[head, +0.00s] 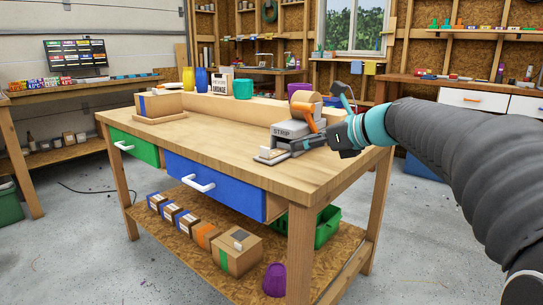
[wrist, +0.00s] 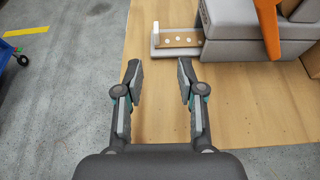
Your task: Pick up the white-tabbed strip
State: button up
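The white-tabbed strip (wrist: 180,39) is a brown strip with pale dots, lying on the grey tray of the strip printer (wrist: 228,45). Its white tab (wrist: 155,35) stands upright at the strip's left end in the wrist view. In the head view the printer (head: 290,129), marked STRIP, stands on the workbench, with the pale strip end (head: 268,153) at its front. My gripper (wrist: 159,72) is open and empty. Its fingertips are short of the tab in the picture, with the tab roughly in line with the gap between them. My gripper partly hides the printer's right side in the head view.
The wooden workbench (head: 215,143) has clear room on its left and middle. A cardboard box (head: 160,104) sits at its far left. Cups and a box stand along the back ledge. A blue drawer (head: 215,186) and a green drawer (head: 133,146) are at the front.

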aim_at(266, 149)
jog(key=x, duration=0.6)
jog(key=shift+w+a+f, duration=0.15)
jog(key=shift+a+f, duration=0.05)
jog(key=shift+a, duration=0.05)
jog(key=shift+a+r+b+x, duration=0.1)
jog(key=shift+r+b+x, duration=0.1)
jog(key=shift+x, duration=1.2)
jog(key=shift+a+r+b+x, duration=0.1)
jog(key=shift+a+b+x, duration=0.1)
jog(key=shift+x, duration=1.2)
jog(key=shift+d, duration=0.1)
grip_shut()
